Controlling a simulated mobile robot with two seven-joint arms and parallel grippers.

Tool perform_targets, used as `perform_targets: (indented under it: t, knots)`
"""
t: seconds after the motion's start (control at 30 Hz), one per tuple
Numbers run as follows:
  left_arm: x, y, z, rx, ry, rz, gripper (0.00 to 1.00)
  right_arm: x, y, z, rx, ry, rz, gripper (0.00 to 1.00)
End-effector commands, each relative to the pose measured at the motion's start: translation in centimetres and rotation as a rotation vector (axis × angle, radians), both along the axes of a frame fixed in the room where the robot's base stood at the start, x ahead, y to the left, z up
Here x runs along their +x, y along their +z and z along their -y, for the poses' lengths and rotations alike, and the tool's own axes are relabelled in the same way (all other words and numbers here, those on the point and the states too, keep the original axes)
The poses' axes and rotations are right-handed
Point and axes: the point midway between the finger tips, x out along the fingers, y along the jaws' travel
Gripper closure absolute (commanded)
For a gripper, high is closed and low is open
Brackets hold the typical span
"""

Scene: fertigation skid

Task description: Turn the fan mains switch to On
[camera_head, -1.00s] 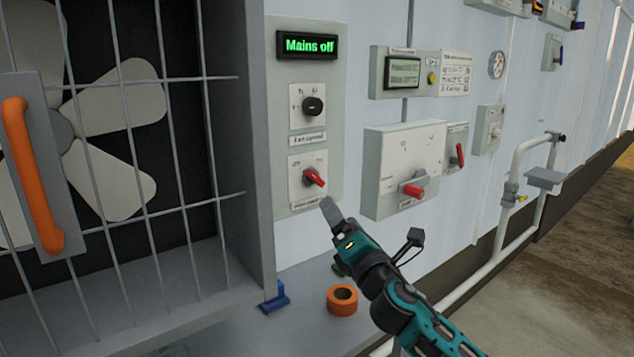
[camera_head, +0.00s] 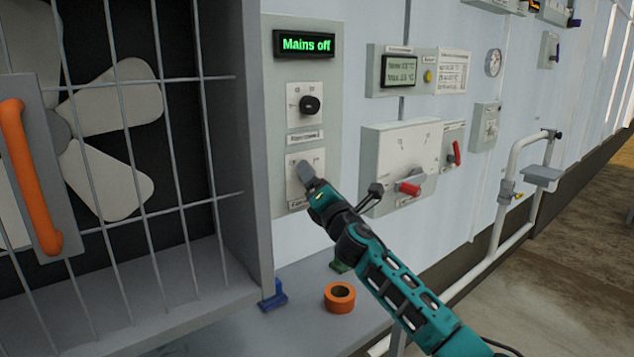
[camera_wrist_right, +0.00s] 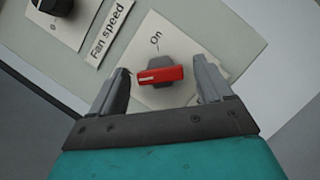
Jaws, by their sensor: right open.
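The fan mains switch is a red lever handle on a grey hub; in the right wrist view the red handle (camera_wrist_right: 160,75) lies between my fingers, near the word "On" on its white plate (camera_wrist_right: 195,45). My right gripper (camera_wrist_right: 165,88) is open, with one finger on each side of the handle and a gap visible on both sides. In the head view my right gripper (camera_head: 306,172) covers the handle in front of the switch plate (camera_head: 293,165). The display (camera_head: 304,44) above reads "Mains off". My left gripper is not in view.
The black fan speed knob (camera_head: 310,104) sits just above the switch. To the right is a box with another red handle (camera_head: 409,188). The caged fan (camera_head: 115,110) stands left. An orange tape roll (camera_head: 339,297) lies on the shelf below.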

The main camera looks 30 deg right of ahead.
Motion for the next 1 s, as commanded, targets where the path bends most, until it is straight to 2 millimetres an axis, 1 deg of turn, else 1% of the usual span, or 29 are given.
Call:
perform_targets:
  t: [0.23, 0.8, 0.83, 1.0]
  knots:
    - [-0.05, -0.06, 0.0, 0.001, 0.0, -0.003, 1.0, 0.04, -0.01, -0.01, 0.0, 0.001, -0.001, 0.21]
    - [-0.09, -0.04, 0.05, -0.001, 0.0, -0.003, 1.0, 0.01, 0.0, 0.0, 0.0, 0.0, 0.0, 0.75]
    - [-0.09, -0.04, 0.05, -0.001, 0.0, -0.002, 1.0, 0.01, -0.01, 0.0, 0.0, 0.0, 0.0, 0.77]
    - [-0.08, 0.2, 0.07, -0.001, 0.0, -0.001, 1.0, 0.02, 0.07, -0.02, 0.011, 0.001, -0.001, 0.77]
